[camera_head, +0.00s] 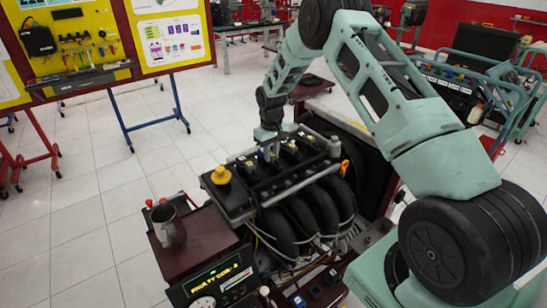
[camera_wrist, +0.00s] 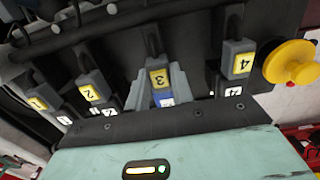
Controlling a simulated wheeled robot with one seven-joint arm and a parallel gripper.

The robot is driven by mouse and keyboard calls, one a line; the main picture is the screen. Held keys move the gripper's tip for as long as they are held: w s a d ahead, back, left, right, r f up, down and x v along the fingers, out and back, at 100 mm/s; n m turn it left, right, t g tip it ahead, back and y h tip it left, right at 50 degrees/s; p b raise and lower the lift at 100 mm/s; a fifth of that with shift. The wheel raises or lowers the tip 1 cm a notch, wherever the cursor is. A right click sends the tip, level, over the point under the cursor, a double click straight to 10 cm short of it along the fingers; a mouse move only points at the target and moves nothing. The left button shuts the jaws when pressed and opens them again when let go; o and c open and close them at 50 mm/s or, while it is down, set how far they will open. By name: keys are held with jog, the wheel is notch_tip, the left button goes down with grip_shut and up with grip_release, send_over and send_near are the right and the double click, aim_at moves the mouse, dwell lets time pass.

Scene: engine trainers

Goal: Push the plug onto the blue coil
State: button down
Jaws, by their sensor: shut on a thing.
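My gripper (camera_wrist: 162,88) is shut on a grey plug (camera_wrist: 158,63) with a yellow label 3, its two pale fingers on either side of the plug. The blue coil (camera_wrist: 166,101) shows as a small blue patch between the fingers, right under the plug's label. The fingers hide most of the coil, and I cannot tell whether the plug is seated on it or just above. In the head view my gripper (camera_head: 268,148) is low over the coil row on top of the engine, and the plug is too small to make out.
Plugs labelled 1 (camera_wrist: 38,102), 2 (camera_wrist: 91,92) and 4 (camera_wrist: 238,62) stand beside black coils in the same row. A yellow cap (camera_head: 221,175) sticks up at one end of the engine. A metal mug (camera_head: 168,226) stands near a lit display (camera_head: 215,282) reading "FAULTY COIL".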

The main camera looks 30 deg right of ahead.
jog(key=shift+w+r, duration=0.1)
jog(key=shift+w, duration=0.15)
jog(key=c, duration=1.2)
grip_release()
notch_tip(320, 180, up, 17)
jog(key=b, duration=0.5)
jog(key=shift+r, duration=0.15)
